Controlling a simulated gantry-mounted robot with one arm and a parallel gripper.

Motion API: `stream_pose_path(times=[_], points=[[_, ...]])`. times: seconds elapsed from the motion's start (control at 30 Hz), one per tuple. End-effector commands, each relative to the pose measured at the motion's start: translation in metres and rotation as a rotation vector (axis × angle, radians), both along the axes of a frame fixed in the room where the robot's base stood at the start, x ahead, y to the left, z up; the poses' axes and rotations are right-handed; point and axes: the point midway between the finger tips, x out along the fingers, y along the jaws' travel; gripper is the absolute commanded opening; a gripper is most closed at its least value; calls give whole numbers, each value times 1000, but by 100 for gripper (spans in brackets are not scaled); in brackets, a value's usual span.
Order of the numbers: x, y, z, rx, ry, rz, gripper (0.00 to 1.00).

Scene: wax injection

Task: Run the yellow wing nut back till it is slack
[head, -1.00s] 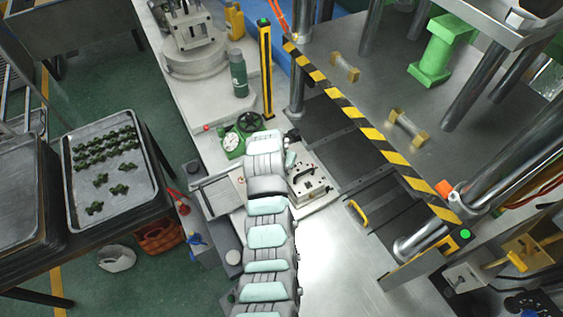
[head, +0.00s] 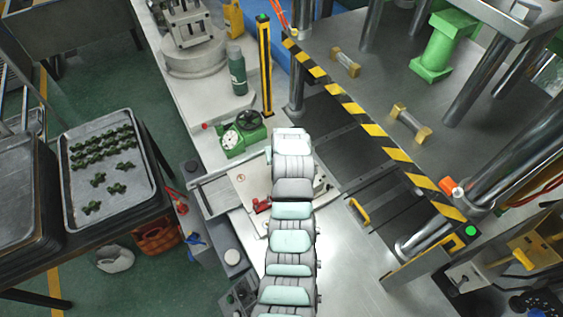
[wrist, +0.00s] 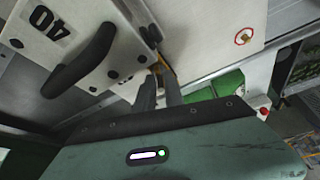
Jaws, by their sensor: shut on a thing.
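My gripper (wrist: 160,80) shows in the wrist view, its two dark fingers close together at the edge of a pale mould block. It is shut on a small yellow piece, the yellow wing nut (wrist: 163,66), of which only a sliver shows between and beyond the fingertips. The wing's angle and its thread are hidden. The pale mould block (wrist: 75,35), marked 40, carries a black handle (wrist: 85,60) left of the fingers. In the head view my arm covers the gripper, the wing nut and most of the block.
A pale plate (head: 240,178) with a red lever (head: 262,206) lies left of my arm in the head view. A striped yellow-black bar (head: 373,130) and steel columns stand to the right.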

Motion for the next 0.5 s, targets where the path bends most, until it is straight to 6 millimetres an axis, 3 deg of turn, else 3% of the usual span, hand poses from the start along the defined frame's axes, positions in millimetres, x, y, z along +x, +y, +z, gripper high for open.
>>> stream_pose_path(times=[0.5], points=[[3,-4,-5,0,-6,487,0]])
